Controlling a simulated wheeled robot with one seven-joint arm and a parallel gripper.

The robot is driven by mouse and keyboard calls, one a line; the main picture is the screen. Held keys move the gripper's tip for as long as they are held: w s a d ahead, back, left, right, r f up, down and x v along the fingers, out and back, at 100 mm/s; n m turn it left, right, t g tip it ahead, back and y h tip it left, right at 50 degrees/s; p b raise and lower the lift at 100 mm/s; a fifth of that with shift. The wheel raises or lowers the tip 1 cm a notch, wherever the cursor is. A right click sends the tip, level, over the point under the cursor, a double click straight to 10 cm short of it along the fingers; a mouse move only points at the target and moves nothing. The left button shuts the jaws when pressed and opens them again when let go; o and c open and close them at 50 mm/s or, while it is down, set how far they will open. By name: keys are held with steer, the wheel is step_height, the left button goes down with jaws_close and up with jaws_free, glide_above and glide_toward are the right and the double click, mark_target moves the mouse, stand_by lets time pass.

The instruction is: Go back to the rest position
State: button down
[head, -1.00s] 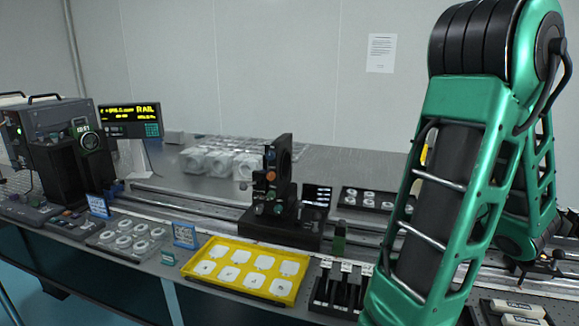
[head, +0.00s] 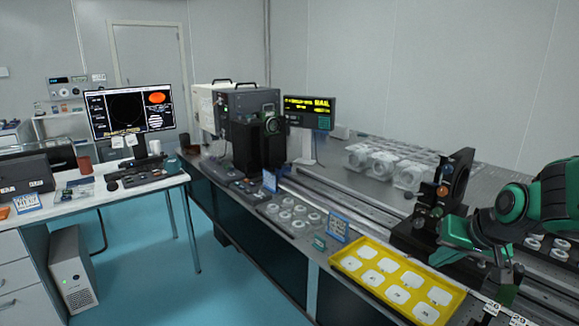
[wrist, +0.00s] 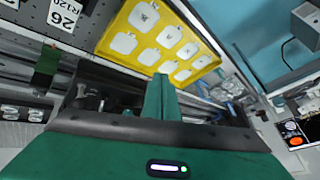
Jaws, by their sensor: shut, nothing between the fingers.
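My green gripper (head: 503,288) is at the right of the head view, in front of the dark optic mount (head: 440,200) and beside the right end of the yellow tray (head: 345,270). In the wrist view the gripper's green fingers (wrist: 160,96) are together with nothing between them. The yellow tray (wrist: 112,52) lies beyond the fingertips there. My arm comes in from the right edge, bent low over the optical table. The fingertips are small in the head view, so their height above the table is hard to judge.
The optical table (head: 350,190) carries a rail, a tray of ring-shaped parts (head: 290,217), clear-wrapped blocks (head: 390,165) and a lit display (head: 308,112). A desk with a monitor (head: 130,110) stands at left. Blue floor (head: 180,275) between them is free.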

steer(key=s+a+r+n+g, duration=0.15)
steer(key=s+a+n, duration=0.35)
steer(key=a, duration=0.5)
steer(key=s+d+f+m+g, duration=0.1)
steer(key=s+d+m+g, duration=0.1)
steer(key=s+d, duration=0.3)
steer(key=s+d+f+m+g, duration=0.1)
steer(key=s+d+m+g, duration=0.2)
steer(key=s+d, duration=0.3)
steer(key=s+m, duration=0.1)
steer(key=s, duration=0.4)
steer(key=shift+s+d+m, duration=0.3)
steer(key=shift+s, duration=0.05)
steer(key=shift+f, duration=0.1)
steer(key=shift+w+f, duration=0.25)
steer(key=shift+w, duration=0.4)
steer(key=shift+s, duration=0.15)
